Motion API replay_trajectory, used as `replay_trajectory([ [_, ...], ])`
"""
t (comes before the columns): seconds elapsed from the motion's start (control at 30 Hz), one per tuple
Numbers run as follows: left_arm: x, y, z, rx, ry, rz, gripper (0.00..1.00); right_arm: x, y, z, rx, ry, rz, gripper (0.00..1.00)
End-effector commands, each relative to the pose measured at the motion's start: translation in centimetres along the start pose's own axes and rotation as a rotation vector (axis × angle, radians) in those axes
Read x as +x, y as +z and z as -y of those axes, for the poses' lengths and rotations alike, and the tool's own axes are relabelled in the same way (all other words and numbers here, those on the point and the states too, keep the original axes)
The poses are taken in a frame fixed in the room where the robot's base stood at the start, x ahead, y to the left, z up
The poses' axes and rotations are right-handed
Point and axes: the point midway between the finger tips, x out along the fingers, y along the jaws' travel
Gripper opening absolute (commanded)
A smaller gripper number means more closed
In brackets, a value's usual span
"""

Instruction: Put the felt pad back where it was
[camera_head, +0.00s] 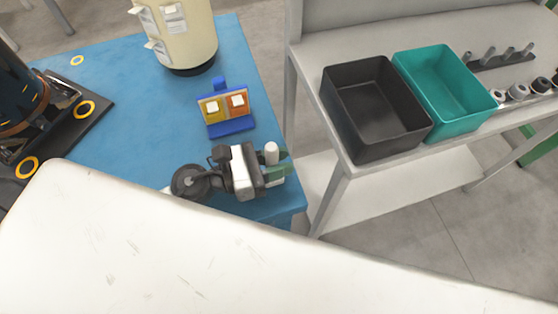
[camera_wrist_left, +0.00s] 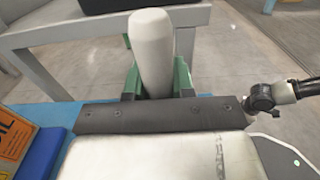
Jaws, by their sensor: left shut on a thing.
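My left gripper (camera_head: 276,165) is over the right edge of the blue pallet top. Its green fingers, also in the left wrist view (camera_wrist_left: 160,80), are shut on a pale, round-ended cylinder (camera_head: 271,153). In the left wrist view the cylinder (camera_wrist_left: 152,50) stands upright between the fingers, its lower end hidden by the gripper body. It is the only held thing, and I take it as the felt pad, though its material is not clear. No other pad can be made out. My right gripper is not in view.
The blue pallet top (camera_head: 110,55) holds a cream cylinder tank (camera_head: 185,35) and a blue stand (camera_head: 232,127) with yellow and orange boxes. A grey bench (camera_head: 340,150) at right carries a black bin (camera_head: 372,105), a teal bin (camera_head: 447,85), pegs and rollers. A floor gap separates them.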

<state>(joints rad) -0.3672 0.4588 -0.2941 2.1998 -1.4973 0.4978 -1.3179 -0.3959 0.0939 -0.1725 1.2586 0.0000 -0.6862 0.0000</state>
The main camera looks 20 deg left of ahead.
Motion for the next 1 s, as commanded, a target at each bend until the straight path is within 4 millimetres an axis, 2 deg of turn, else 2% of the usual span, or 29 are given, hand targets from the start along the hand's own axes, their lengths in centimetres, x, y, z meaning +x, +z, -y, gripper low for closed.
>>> replay_trajectory([
  [0.37,-0.01,-0.15,0.01,0.0,0.0,0.0,0.0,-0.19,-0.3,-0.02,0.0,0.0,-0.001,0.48],
  [0.4,-0.01,-0.18,0.01,0.0,0.0,0.0,0.26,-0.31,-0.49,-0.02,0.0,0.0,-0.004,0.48],
  [0.57,-0.01,-0.15,0.02,0.0,-0.001,-0.001,0.49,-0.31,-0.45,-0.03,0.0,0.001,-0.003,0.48],
  [1.0,-0.01,-0.1,0.01,0.0,-0.001,-0.001,0.49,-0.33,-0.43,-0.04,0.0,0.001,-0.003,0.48],
])
